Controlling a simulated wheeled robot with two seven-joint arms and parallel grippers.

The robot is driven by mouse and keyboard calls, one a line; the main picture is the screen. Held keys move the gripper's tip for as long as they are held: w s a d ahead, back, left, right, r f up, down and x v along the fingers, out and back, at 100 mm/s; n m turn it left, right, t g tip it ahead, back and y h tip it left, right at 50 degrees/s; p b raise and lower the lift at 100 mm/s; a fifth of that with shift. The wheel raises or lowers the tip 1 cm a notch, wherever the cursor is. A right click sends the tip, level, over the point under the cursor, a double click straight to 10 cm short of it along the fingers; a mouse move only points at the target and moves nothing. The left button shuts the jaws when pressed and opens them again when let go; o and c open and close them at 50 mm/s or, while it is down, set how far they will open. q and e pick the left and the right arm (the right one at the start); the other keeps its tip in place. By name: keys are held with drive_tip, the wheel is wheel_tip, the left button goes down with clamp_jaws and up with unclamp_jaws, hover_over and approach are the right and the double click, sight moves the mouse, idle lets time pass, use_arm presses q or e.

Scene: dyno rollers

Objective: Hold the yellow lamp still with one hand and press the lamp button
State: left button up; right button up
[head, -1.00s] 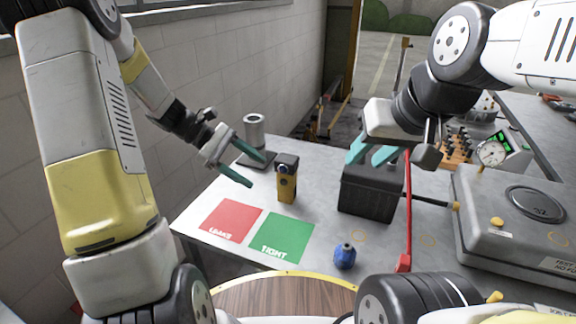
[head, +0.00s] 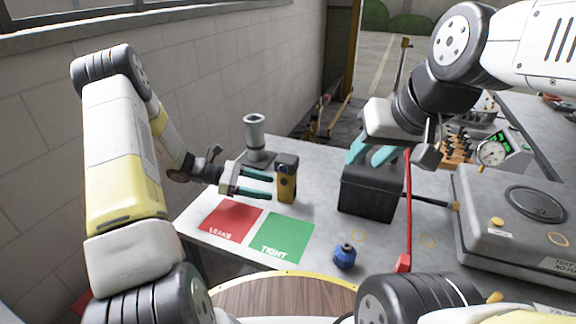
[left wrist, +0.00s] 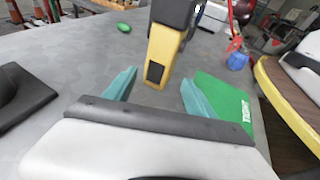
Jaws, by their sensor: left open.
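The yellow lamp (head: 287,180), with a black top, stands upright on the grey table near the far end of the mats. My left gripper (head: 272,185) is open, just left of the lamp and pointing at it. In the left wrist view the lamp (left wrist: 168,50) stands ahead, in line with the gap between the teal fingers (left wrist: 152,90); it looks just beyond the tips. A dark patch shows on the lamp's yellow side; I cannot tell if it is the button. My right gripper (head: 372,152) hangs over the black box, its teal fingers apart and empty.
A red mat (head: 232,220) and a green mat (head: 275,238) lie in front of the lamp. A grey cylinder on a base (head: 254,135) stands behind left. A black box (head: 370,192), a blue object (head: 344,255) and a red lever (head: 408,215) are to the right.

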sight(283, 191)
use_arm(q)
drive_tip(key=shift+x, duration=3.15)
drive_tip(key=c, duration=1)
use_arm(e)
clamp_jaws()
